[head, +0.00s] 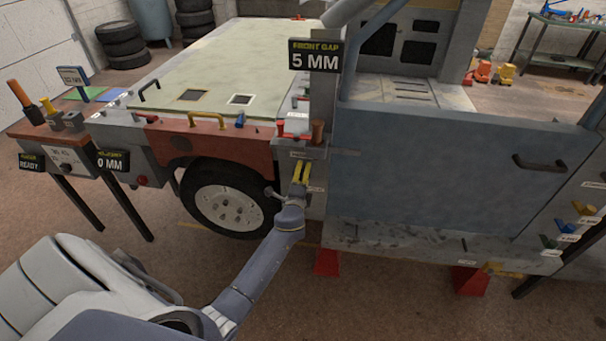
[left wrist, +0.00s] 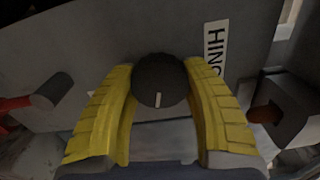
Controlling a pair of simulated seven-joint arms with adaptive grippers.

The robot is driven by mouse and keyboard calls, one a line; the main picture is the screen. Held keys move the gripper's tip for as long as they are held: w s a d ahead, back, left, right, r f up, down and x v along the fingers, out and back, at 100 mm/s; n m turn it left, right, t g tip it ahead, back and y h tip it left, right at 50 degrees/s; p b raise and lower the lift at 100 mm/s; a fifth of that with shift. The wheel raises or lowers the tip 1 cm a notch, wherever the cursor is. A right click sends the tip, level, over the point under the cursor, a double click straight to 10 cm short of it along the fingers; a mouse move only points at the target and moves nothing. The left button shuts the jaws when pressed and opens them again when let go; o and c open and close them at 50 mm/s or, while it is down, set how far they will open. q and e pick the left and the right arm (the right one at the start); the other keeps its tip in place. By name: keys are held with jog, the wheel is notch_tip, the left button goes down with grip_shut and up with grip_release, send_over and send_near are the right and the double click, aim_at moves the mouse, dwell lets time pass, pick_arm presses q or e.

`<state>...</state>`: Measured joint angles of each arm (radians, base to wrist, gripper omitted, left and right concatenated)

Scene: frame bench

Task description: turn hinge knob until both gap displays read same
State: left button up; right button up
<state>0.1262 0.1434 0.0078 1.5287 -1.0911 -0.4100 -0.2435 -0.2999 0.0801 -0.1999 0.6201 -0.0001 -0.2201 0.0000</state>
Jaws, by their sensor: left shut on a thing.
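The hinge knob (left wrist: 160,78) is dark and round with a white mark pointing down in the left wrist view. It sits between the yellow fingers of my left gripper (head: 301,168), which is shut on it. A white label starting "HING" (left wrist: 214,45) is beside it. In the head view the knob is hidden by the gripper at the pillar. The front gap display (head: 314,55) reads 5 MM. A small display (head: 112,161) at the left reads 0 MM, its title too small to read surely. My right gripper is not in view.
A blue-grey door panel (head: 430,165) with a dark handle stands right of the pillar. A wheel (head: 226,207) is left of my left arm. A dark red lever (left wrist: 40,100) and a brown-tipped part (left wrist: 275,105) flank the fingers. A READY display (head: 31,161) is far left.

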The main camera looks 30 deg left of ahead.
pick_arm(q)
jog(key=shift+n, duration=0.7)
jog(key=o, duration=1.2)
jog(key=shift+o, duration=0.2)
jog(key=v, duration=1.2)
